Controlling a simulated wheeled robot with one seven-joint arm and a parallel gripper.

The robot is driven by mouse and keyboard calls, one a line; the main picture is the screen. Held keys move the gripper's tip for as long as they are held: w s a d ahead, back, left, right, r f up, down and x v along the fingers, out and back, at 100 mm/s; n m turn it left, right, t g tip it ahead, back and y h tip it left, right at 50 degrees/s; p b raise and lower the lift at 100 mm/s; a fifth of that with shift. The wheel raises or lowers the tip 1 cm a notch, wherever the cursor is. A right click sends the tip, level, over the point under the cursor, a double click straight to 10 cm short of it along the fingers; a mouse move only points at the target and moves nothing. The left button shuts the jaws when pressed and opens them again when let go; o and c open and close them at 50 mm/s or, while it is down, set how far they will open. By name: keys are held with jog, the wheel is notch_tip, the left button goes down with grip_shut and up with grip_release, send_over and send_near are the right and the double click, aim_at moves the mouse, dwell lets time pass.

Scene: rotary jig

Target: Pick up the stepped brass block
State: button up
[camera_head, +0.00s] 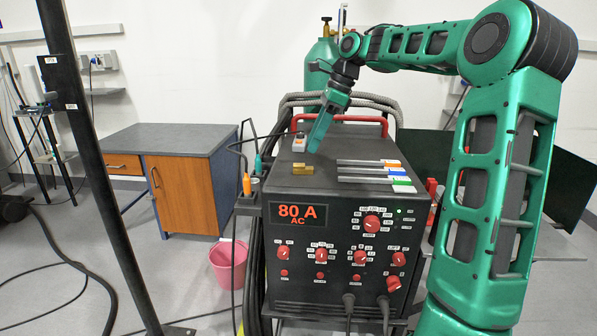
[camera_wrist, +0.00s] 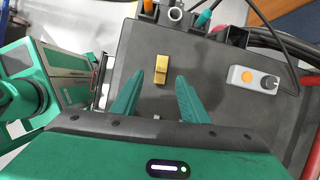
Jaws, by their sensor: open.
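The stepped brass block (camera_head: 303,169) lies on the dark top of the welding machine (camera_head: 345,148), near its left front edge. In the wrist view the brass block (camera_wrist: 161,70) lies ahead of my gripper, beyond the fingertips and roughly in line with the space between them. My gripper (camera_head: 314,148) is above the machine top, behind and slightly right of the block in the head view. In the wrist view my gripper (camera_wrist: 170,76) has its two green fingers apart, with nothing held between them.
A grey box with an orange button (camera_head: 299,143) sits on the machine top behind the block; it also shows in the wrist view (camera_wrist: 253,80). Several rods with coloured ends (camera_head: 372,171) lie to the right. A red handle (camera_head: 343,118) rises at the back. Cables and torch holders (camera_head: 247,184) line the left edge.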

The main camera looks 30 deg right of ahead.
aim_at(303, 164)
jog(key=shift+x, duration=1.45)
jog(key=x, duration=0.5)
jog(key=shift+w+d, duration=0.15)
jog(key=shift+d, duration=0.1)
grip_shut()
